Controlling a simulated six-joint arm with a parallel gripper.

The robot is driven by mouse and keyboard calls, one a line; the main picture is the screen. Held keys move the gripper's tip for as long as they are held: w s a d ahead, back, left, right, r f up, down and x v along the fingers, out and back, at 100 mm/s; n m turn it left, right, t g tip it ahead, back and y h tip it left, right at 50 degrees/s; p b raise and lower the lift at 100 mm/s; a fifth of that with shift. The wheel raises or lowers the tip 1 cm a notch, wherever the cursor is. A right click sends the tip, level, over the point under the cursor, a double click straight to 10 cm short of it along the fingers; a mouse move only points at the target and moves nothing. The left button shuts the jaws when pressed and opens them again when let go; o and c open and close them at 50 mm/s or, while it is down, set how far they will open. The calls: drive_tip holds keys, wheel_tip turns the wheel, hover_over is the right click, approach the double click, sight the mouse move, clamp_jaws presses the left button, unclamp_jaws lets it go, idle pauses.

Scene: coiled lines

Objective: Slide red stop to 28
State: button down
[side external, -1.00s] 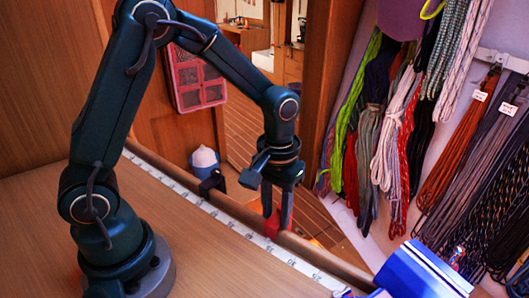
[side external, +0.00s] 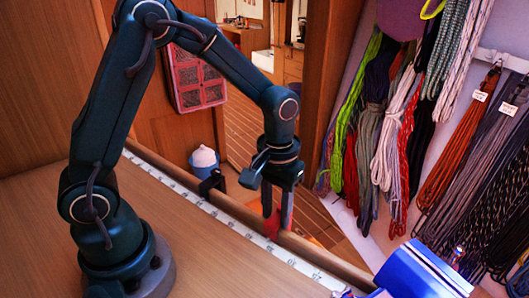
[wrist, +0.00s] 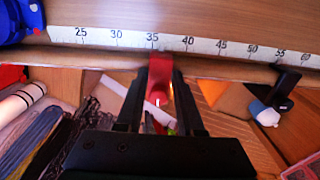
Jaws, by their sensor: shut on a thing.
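The red stop (wrist: 159,82) sits on the rail along the edge of the white number scale (wrist: 217,46). In the wrist view its top edge is just past the 35 mark, on the side toward 40. My gripper (wrist: 159,72) is shut on the red stop, with one dark finger on each side of it. In the side view the red stop (side external: 271,226) shows low at the fingertips of my gripper (side external: 277,222), partly hidden by them. The 28 position lies between the 25 and 30 labels, left of the stop in the wrist view.
A black stop (wrist: 285,80) sits on the same rail between 55 and 60, and also shows in the side view (side external: 211,183). A blue object (wrist: 18,20) is near the scale's low end. Coiled lines (side external: 390,140) hang beyond the rail. The rail looks clear between 25 and 35.

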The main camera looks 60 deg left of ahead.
sight(314, 244)
drive_tip(key=w+d, duration=0.1)
drive_tip(key=d, duration=0.4)
drive_tip(key=w+d, duration=0.1)
drive_tip(key=d, duration=0.2)
drive_tip(key=shift+w, duration=0.35)
drive_tip(key=c, duration=0.5)
unclamp_jaws()
drive_tip(key=shift+r, duration=2.65)
